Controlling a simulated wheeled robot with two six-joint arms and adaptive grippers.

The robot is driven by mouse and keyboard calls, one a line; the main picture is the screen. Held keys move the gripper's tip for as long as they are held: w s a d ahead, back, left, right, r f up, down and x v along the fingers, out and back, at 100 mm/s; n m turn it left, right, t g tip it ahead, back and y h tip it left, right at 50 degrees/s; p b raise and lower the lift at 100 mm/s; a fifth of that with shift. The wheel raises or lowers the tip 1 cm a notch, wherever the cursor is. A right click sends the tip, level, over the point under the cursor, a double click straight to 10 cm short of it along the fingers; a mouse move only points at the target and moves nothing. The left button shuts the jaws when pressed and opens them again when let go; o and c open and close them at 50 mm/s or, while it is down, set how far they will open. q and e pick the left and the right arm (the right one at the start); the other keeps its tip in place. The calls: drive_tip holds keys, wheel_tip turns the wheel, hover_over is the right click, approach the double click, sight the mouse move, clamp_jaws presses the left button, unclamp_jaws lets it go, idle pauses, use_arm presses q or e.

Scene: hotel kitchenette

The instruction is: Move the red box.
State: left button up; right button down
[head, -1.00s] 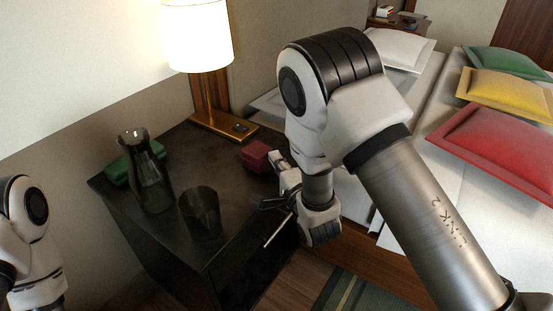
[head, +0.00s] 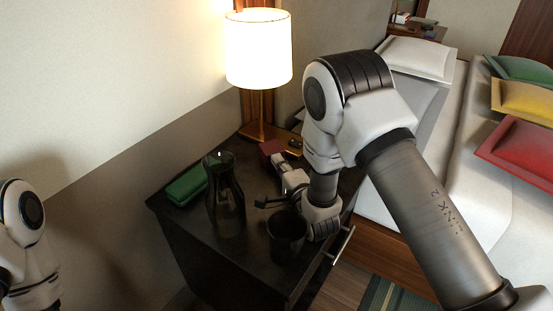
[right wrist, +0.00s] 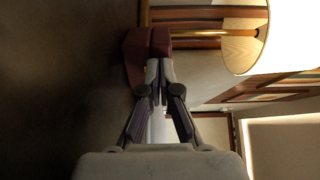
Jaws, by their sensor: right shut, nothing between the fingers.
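The red box (head: 271,147) sits on the dark nightstand (head: 196,218), close to the foot of the lamp; part of it is hidden. It shows dark red in the right wrist view (right wrist: 134,58), just beyond my fingertips. My right gripper (head: 277,160) is shut and empty, with its tips at the near side of the box; they also show in the right wrist view (right wrist: 158,72), overlapping the box edge. I cannot tell whether they touch it. My left gripper is out of view; only part of my left arm shows at the left edge.
A lit lamp (head: 258,48) stands at the nightstand's back. A dark carafe (head: 225,198), a dark tumbler (head: 286,238) and a green box (head: 186,187) stand left and in front of my right gripper. The bed (head: 468,140) is to the right.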

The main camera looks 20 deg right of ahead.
drive_tip(key=shift+s+d+r, duration=0.2)
drive_tip(key=shift+s, duration=0.05)
drive_tip(key=shift+w, duration=0.1)
